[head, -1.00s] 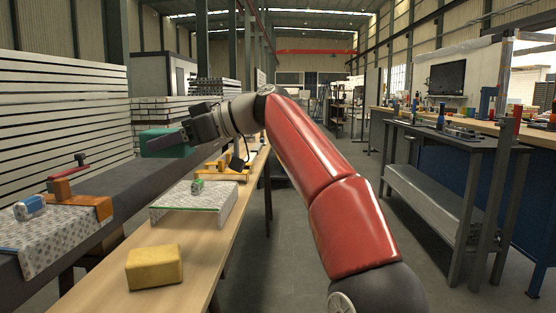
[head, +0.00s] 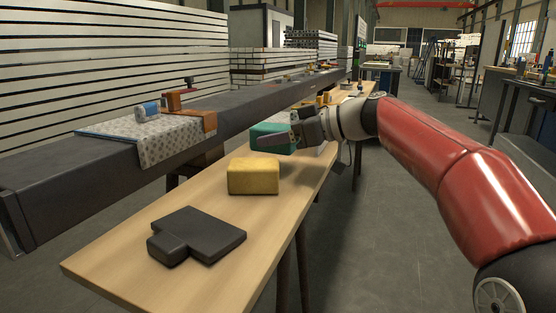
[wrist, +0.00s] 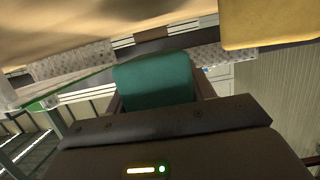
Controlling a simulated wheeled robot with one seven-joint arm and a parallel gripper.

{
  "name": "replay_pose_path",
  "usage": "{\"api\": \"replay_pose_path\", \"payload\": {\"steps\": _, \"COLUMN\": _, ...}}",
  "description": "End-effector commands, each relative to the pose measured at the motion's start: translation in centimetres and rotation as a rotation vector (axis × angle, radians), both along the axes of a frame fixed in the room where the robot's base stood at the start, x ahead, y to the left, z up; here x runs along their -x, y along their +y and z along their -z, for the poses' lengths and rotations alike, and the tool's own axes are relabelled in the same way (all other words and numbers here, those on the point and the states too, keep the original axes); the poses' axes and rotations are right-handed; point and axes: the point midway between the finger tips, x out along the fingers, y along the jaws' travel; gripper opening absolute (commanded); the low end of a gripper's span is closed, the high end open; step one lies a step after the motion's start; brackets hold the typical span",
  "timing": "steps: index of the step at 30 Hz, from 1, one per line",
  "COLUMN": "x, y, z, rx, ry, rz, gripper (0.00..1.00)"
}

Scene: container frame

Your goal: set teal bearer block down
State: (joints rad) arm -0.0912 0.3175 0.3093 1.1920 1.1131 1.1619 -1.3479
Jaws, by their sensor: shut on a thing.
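The teal bearer block (head: 268,138) is held between the jaws of my gripper (head: 284,139), which is shut on it. In the head view it shows just behind the yellow block (head: 253,176), over the wooden bench (head: 160,222). I cannot tell whether its underside touches anything. In the wrist view the teal block (wrist: 153,80) sits in front of the gripper body (wrist: 165,125), and the yellow block (wrist: 268,22) is at the upper right, apart from it.
A dark flat block with a tab (head: 200,235) lies on the near bench. A dark beam (head: 80,180) runs behind it, with a patterned cloth (head: 165,138), an orange clamp (head: 195,112) and a small blue item (head: 147,110). Bare wood surrounds the dark block.

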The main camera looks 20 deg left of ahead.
Motion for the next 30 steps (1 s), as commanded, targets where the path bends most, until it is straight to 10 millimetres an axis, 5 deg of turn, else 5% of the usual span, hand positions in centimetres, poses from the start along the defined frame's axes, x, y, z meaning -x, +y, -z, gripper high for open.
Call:
{"api": "replay_pose_path", "payload": {"steps": 9, "x": 0.0, "y": 0.0, "z": 3.8, "rx": 0.001, "ry": 0.000, "rz": 0.001, "gripper": 0.29}}
{"api": "replay_pose_path", "payload": {"steps": 23, "x": 0.0, "y": 0.0, "z": 4.4, "rx": 0.000, "ry": -0.001, "rz": 0.000, "gripper": 0.29}}
{"api": "replay_pose_path", "payload": {"steps": 24, "x": 0.0, "y": 0.0, "z": 4.2, "rx": 0.000, "ry": -0.001, "rz": 0.000, "gripper": 0.59}}
{"api": "replay_pose_path", "payload": {"steps": 30, "x": 0.0, "y": 0.0, "z": 4.2, "rx": 0.000, "ry": -0.001, "rz": 0.000, "gripper": 0.63}}
